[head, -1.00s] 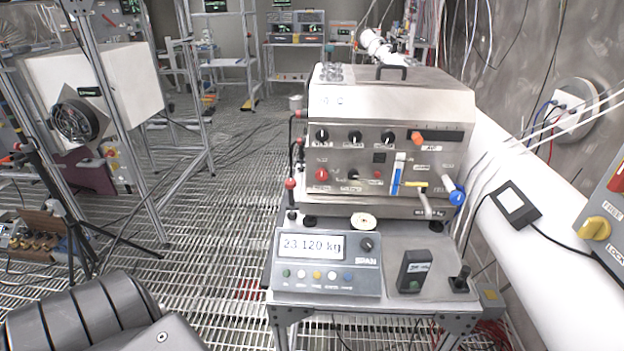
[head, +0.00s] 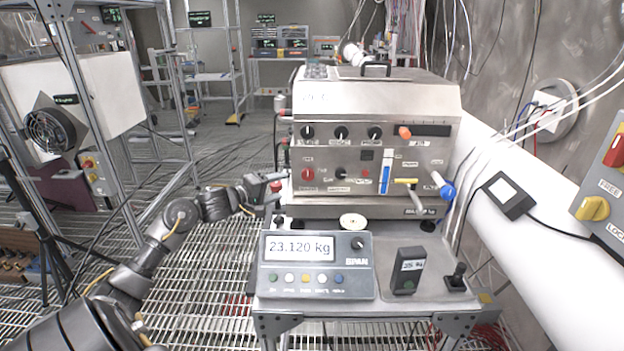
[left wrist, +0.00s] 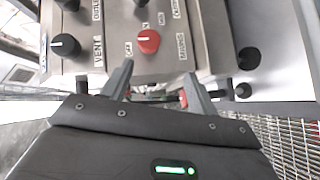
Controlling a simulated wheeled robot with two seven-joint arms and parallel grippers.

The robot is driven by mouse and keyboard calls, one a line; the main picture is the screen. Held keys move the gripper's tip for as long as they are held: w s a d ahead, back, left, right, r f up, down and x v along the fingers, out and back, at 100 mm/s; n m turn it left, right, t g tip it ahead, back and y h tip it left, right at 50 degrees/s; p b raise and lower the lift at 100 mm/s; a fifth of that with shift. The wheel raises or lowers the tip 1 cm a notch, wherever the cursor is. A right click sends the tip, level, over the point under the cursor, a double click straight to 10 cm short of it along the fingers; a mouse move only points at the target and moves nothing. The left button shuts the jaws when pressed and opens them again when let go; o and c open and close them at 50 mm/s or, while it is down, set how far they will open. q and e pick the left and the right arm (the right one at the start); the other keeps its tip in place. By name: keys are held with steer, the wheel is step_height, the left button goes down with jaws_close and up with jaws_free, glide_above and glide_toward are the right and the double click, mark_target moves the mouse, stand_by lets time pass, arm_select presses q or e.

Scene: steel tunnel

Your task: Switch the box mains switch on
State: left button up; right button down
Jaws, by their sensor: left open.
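The mains switch (head: 308,174) is a round red knob at the lower left of the steel box's front panel. It shows large in the left wrist view (left wrist: 148,41), with small labels around it, one seeming to read MAINS. My left gripper (head: 282,187) is open, just left of the box's front edge and slightly lower than the knob. In the left wrist view its two fingertips (left wrist: 157,72) reach toward the panel, below the knob in the picture and apart from it. My right gripper is out of view.
The steel box (head: 440,100) stands on a bench. A scale display (head: 318,266) reading 23.120 kg sits in front, below my left gripper. A black knob (left wrist: 65,45) is near the red one.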

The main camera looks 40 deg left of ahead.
mark_target(306, 175)
arm_select(q)
steer(key=shift+n+h, duration=0.3)
steer(key=shift+n, duration=0.1)
steer(key=x, duration=0.3)
steer(key=r+x, duration=0.1)
steer(key=x, duration=0.3)
steer(key=d+p+x, duration=0.1)
steer(key=x, duration=0.3)
steer(key=shift+r, duration=0.45)
steer(key=shift+c, duration=0.5)
